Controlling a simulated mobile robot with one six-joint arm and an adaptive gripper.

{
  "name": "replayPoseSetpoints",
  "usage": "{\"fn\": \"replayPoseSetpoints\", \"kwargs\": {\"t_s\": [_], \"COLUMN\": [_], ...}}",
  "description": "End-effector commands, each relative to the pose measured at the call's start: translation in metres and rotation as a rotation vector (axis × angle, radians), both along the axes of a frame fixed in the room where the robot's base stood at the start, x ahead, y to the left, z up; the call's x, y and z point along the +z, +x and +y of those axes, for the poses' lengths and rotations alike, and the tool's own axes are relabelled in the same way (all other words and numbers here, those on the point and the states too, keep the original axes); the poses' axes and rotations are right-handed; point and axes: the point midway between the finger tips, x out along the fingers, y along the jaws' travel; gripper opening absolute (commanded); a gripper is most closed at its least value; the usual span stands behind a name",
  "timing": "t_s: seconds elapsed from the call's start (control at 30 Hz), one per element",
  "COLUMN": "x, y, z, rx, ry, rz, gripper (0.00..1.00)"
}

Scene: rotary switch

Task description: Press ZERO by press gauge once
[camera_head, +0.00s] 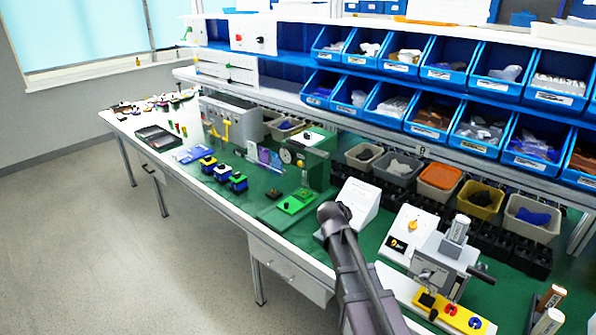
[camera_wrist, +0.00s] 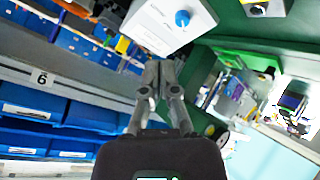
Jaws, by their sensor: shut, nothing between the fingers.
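A green press (camera_head: 318,165) stands mid-bench in the head view, with a small round dial, likely its gauge (camera_head: 286,155), on its left side. The lettering is too small to read, and I cannot make out a ZERO button. The green press (camera_wrist: 195,75) also shows right of my gripper in the wrist view, with a round pale face (camera_wrist: 222,137) near its lower end. My gripper (camera_wrist: 160,68) is shut and empty, apart from the press. In the head view my gripper (camera_head: 334,212) is right of and in front of the press, partly hidden by my own arm.
A white sloped box (camera_head: 357,204) is close to my gripper; a white box with a blue knob (camera_wrist: 182,18) shows ahead of the fingertips in the wrist view. A green plate (camera_head: 296,202) lies before the press. A grey machine (camera_head: 447,258) stands right; blue bins (camera_head: 400,115) line the back.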

Motion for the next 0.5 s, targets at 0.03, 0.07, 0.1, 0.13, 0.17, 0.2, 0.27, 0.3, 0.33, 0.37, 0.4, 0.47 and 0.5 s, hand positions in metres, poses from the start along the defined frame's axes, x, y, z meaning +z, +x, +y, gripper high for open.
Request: {"fn": "replayPoseSetpoints", "kwargs": {"t_s": [0.03,0.07,0.1,0.13,0.17,0.2,0.27,0.3,0.33,0.37,0.4,0.47,0.5], "x": [0.002,0.006,0.012,0.016,0.020,0.025,0.032,0.036,0.039,0.042,0.045,0.048,0.050], "y": [0.023,0.032,0.045,0.053,0.061,0.071,0.084,0.091,0.096,0.100,0.104,0.109,0.112], "z": [0.019,0.030,0.045,0.056,0.068,0.085,0.111,0.127,0.140,0.152,0.167,0.188,0.200], "rx": [0.046,0.075,0.113,0.144,0.175,0.218,0.284,0.326,0.359,0.389,0.428,0.483,0.514], "ry": [-0.030,-0.048,-0.071,-0.088,-0.104,-0.124,-0.151,-0.168,-0.180,-0.190,-0.205,-0.221,-0.231], "rz": [-0.059,-0.095,-0.141,-0.175,-0.207,-0.250,-0.308,-0.343,-0.368,-0.391,-0.418,-0.453,-0.472], "gripper": [0.00,0.00,0.00,0.00,0.00,0.00,0.00,0.00,0.00,0.00,0.00,0.00,0.00]}}
